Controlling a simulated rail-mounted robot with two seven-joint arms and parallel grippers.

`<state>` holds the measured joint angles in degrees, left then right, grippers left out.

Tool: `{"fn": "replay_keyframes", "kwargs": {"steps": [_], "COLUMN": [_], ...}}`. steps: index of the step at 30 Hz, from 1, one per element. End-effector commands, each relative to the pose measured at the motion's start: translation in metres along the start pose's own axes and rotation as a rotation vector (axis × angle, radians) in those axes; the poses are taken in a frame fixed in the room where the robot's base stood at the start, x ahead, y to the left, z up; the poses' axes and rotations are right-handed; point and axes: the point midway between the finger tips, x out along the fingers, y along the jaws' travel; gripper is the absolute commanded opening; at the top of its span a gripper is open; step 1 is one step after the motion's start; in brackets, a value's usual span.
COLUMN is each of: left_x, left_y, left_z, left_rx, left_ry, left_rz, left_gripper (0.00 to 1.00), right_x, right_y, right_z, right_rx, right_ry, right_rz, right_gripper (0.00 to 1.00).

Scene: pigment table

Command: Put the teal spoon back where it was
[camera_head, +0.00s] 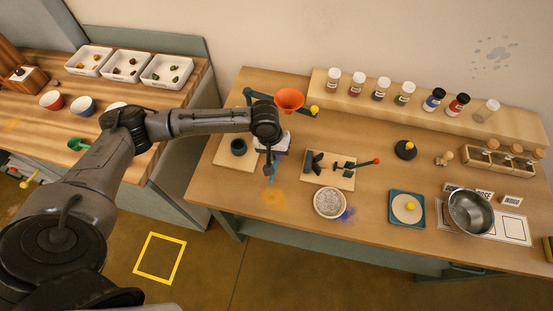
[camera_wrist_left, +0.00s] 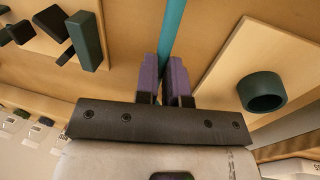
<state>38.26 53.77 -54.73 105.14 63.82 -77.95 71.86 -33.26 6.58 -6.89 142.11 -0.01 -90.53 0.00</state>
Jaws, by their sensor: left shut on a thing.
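My left gripper (camera_head: 268,170) hangs over the left part of the pigment table, pointing down. It is shut on the teal spoon (camera_head: 273,178). In the left wrist view the spoon's straight teal handle (camera_wrist_left: 173,28) runs up between the two purple fingers (camera_wrist_left: 166,82) and out at the top edge. The spoon's bowl cannot be made out. A dark green cup (camera_head: 238,146) stands on a pale board to the left of the gripper; it also shows in the left wrist view (camera_wrist_left: 262,92). My right gripper is in neither view.
An orange funnel (camera_head: 289,100) is behind the gripper. A board (camera_head: 339,183) with dark parts and a red-knobbed rod lies to the right. A white bowl of grey grains (camera_head: 330,203) is near the front edge. A metal bowl (camera_head: 470,211) stands further right.

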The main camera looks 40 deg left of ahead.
Motion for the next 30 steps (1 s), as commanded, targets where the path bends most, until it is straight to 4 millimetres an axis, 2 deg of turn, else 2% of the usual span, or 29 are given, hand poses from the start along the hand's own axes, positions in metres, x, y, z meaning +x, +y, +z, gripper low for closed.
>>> {"fn": "replay_keyframes", "kwargs": {"steps": [9, 21, 22, 30], "left_x": [0.036, 0.039, 0.039, 0.039], "left_y": [-0.007, -0.007, -0.007, -0.007], "left_z": [0.001, 0.001, 0.001, 0.001], "left_rx": [0.000, 0.000, 0.000, 0.000], "left_ry": [-0.001, -0.001, 0.000, 0.000], "left_rz": [-0.001, -0.001, -0.001, -0.001], "left_gripper": [0.00, 0.00, 0.12, 0.35], "right_x": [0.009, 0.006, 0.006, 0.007], "right_y": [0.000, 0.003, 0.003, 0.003], "right_z": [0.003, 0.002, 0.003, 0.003], "right_rx": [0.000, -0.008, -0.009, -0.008], "right_ry": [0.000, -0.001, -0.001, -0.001], "right_rz": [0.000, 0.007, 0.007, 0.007], "right_gripper": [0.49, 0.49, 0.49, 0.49]}}
